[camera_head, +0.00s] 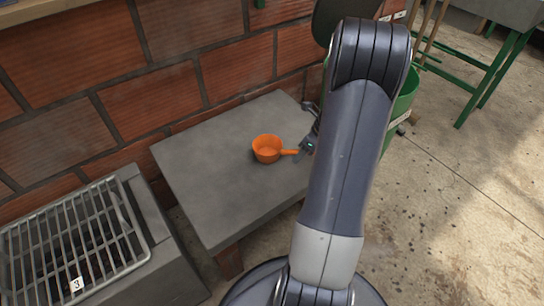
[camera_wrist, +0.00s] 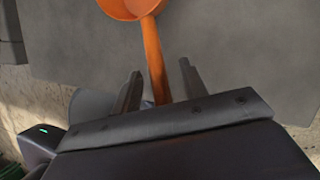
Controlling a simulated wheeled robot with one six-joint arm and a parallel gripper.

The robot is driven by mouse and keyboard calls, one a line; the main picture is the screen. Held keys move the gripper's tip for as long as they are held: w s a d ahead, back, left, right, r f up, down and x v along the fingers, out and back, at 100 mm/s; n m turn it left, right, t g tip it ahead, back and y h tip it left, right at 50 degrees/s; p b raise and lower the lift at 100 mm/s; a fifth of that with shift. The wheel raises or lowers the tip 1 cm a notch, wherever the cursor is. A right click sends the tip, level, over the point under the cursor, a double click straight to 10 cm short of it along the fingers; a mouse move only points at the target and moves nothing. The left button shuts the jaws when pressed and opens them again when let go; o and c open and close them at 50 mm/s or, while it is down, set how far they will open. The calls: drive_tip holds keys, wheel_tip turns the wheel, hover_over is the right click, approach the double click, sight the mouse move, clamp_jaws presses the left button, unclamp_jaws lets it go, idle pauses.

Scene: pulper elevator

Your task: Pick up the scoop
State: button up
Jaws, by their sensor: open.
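The orange scoop (camera_head: 267,149) lies on the grey slab table (camera_head: 215,190), its handle pointing right toward my gripper (camera_head: 307,127). In the wrist view the scoop's handle (camera_wrist: 153,50) runs down between the two fingers of my gripper (camera_wrist: 158,80), with a gap on each side. The fingers are open and hold nothing. The scoop's bowl (camera_wrist: 130,8) is cut off at the top of the wrist view. My arm hides part of the table's right side in the head view. The handle's end is hidden behind my gripper body in the wrist view.
A brick wall (camera_head: 165,70) stands behind the table. A metal grate (camera_head: 75,240) on a grey block lies at the left. A green bin (camera_head: 403,97) stands right of the table, partly behind my arm. The table around the scoop is clear.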

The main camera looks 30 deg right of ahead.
clamp_jaws()
idle(0.4)
drive_tip(key=shift+r, duration=0.1)
